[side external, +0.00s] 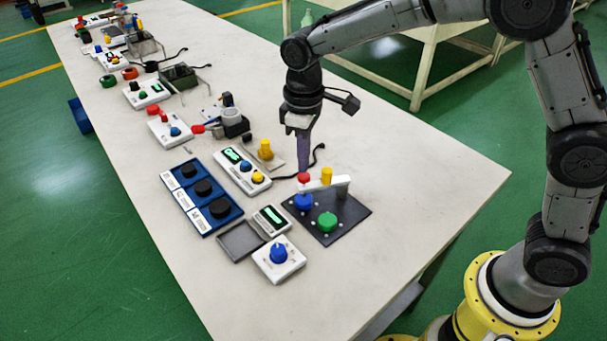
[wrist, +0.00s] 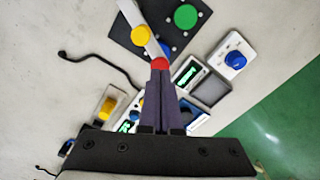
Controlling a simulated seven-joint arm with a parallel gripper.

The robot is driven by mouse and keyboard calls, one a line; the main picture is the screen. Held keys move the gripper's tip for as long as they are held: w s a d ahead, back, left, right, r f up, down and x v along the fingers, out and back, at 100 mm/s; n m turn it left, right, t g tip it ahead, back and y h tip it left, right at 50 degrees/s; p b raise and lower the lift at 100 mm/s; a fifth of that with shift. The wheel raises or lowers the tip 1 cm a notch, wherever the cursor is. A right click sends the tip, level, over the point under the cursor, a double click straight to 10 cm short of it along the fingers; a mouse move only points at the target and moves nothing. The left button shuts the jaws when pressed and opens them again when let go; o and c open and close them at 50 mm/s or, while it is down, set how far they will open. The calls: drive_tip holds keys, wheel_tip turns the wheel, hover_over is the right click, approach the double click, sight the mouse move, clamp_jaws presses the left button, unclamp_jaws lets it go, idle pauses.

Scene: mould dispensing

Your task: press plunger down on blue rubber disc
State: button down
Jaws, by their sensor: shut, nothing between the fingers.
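A dark plate (side external: 350,214) carries a white arm (side external: 341,184) with a red cap (side external: 303,177) at its free end and a yellow knob (side external: 326,174) on it. The blue rubber disc (side external: 303,202) sits on the plate below the red cap; a gap shows between them. My gripper (side external: 303,168) is shut and empty, pointing down with its tips right at the red cap. In the wrist view my gripper (wrist: 160,68) overlaps the near edge of the red cap (wrist: 160,62). I cannot tell whether they touch.
A green disc (side external: 327,222) is on the same plate. A blue-knob box (side external: 279,259), a grey tray (side external: 240,241) and a panel with a green display (side external: 243,171) stand to the left. A black cable (side external: 312,158) lies behind. The table's right side is clear.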

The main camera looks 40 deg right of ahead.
sight(304, 175)
drive_tip(key=shift+f, duration=1.35)
drive_tip(key=shift+r, duration=0.1)
wheel_tip(304, 175, up, 11)
drive_tip(key=shift+r, duration=0.2)
idle(1.3)
